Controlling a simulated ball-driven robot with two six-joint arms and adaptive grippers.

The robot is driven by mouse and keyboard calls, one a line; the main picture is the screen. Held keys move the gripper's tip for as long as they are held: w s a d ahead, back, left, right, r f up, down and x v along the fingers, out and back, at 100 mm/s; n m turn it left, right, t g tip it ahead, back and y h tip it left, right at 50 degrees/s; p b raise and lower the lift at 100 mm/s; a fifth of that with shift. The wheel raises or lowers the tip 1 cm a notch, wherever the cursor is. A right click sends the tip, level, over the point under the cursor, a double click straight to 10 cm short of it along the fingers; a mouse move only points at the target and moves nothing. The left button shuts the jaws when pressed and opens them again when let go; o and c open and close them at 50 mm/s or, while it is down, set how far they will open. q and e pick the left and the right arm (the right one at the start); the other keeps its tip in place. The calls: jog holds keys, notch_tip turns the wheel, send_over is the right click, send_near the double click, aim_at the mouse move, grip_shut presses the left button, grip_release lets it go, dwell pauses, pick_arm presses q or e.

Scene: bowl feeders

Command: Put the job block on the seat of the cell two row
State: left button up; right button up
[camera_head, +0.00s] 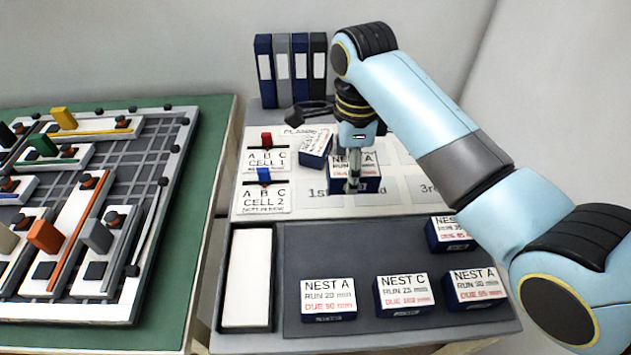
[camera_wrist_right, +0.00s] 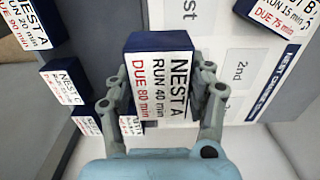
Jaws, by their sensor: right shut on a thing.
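My right gripper (camera_head: 354,178) is shut on a dark blue job block (camera_head: 366,160) with a white label. The right wrist view shows the block (camera_wrist_right: 160,80) between both fingers (camera_wrist_right: 166,98), reading NEST A, RUN 40 min, DUE 80 min. In the head view it is over the white planner board, at the cell two row (camera_head: 263,197), between the printed 1st (camera_head: 317,192) and 3rd (camera_head: 429,187). The fingers and block partly cover the 2nd mark, which shows in the wrist view (camera_wrist_right: 238,72). I cannot tell whether the block touches the board. My left gripper is not in view.
Another block (camera_head: 315,147) sits turned in the cell one row, close behind the held one. Several blocks, such as a NEST C block (camera_head: 404,294), stand in the dark tray (camera_head: 345,250) in front. Binders (camera_head: 290,70) stand behind. A fixture board (camera_head: 150,200) lies left.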

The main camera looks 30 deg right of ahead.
aim_at(316, 193)
jog(key=w+f, duration=0.1)
jog(key=w+a+f, duration=0.1)
jog(key=w, duration=0.2)
jog(key=shift+w+a+f, duration=0.15)
jog(key=shift+a+f, duration=0.2)
jog(key=shift+f, duration=0.05)
jog(key=shift+w+a+f+b, duration=0.25)
jog(key=shift+w+f, duration=0.15)
jog(key=shift+w, duration=0.15)
jog(key=shift+w+a+f+b, duration=0.15)
jog(key=shift+w+a+f, duration=0.15)
jog(key=shift+w, duration=0.25)
jog(key=shift+w+f, duration=0.2)
jog(key=shift+f, duration=0.4)
notch_tip(316, 193, down, 2)
jog(key=shift+f, duration=0.25)
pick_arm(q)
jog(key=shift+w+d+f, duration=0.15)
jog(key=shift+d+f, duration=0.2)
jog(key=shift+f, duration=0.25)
pick_arm(e)
jog(key=shift+f, duration=0.35)
jog(key=shift+f, duration=0.1)
jog(key=o, duration=1.2)
jog(key=shift+f, duration=0.1)
jog(key=shift+o, duration=0.2)
